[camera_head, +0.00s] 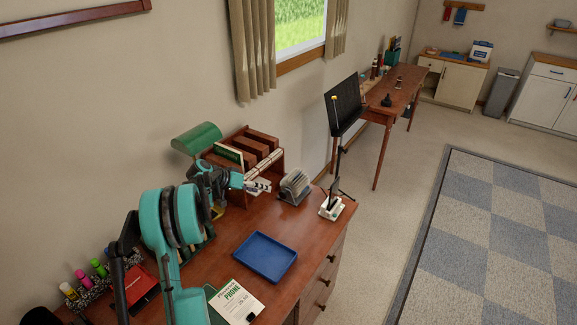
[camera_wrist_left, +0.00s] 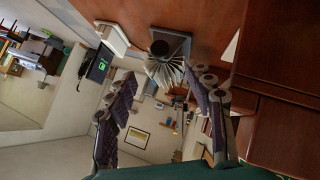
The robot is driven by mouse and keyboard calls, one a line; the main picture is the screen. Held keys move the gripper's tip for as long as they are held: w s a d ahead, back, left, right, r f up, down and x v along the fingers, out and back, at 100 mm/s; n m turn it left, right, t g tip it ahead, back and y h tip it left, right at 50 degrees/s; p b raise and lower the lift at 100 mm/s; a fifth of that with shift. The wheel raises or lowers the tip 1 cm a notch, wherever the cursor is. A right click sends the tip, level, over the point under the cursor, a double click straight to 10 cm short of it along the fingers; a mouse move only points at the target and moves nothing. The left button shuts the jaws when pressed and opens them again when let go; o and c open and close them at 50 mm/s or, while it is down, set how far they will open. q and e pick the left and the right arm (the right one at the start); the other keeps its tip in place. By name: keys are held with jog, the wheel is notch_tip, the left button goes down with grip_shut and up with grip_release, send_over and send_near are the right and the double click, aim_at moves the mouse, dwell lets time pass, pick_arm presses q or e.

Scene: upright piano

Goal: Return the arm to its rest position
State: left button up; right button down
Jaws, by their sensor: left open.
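My left arm (camera_head: 178,225), teal and black, comes in from the lower left of the head view and reaches over the desk (camera_head: 225,255). My left gripper (camera_head: 260,185) is beside the front of the wooden rack (camera_head: 270,158), to the left of the rotary card file (camera_head: 295,187). In the left wrist view its two dark padded fingers (camera_wrist_left: 168,108) are spread apart with nothing between them. The card file (camera_wrist_left: 165,68) shows beyond the fingers, apart from them. My right gripper is not in view.
A blue tray (camera_head: 263,257) and a phone book (camera_head: 236,303) lie on the desk. A green lamp shade (camera_head: 197,138) stands behind my gripper. A white-based stand (camera_head: 332,207) is at the desk's far right corner. Markers (camera_head: 82,277) stand near my arm at lower left.

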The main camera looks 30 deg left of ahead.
pick_arm(q)
jog(key=s+d+r+g+y, duration=0.1)
jog(key=s+d+r, duration=0.25)
jog(key=d, duration=0.35)
jog(key=s+d+r+g, duration=0.1)
jog(key=s+d+r, duration=0.25)
jog(key=d, duration=0.35)
jog(key=s+d+r+y, duration=0.1)
jog(key=s+d+r, duration=0.1)
jog(key=d+r, duration=0.35)
jog(key=s+d+f+y, duration=0.1)
jog(key=s+d+f, duration=0.1)
jog(key=s+d, duration=0.4)
jog(key=s+d+f+m+y, duration=0.1)
jog(key=s+d, duration=0.6)
jog(key=s, duration=0.8)
jog(key=shift+d+f+y, duration=0.25)
jog(key=shift+f+y, duration=0.25)
jog(key=shift+f, duration=0.35)
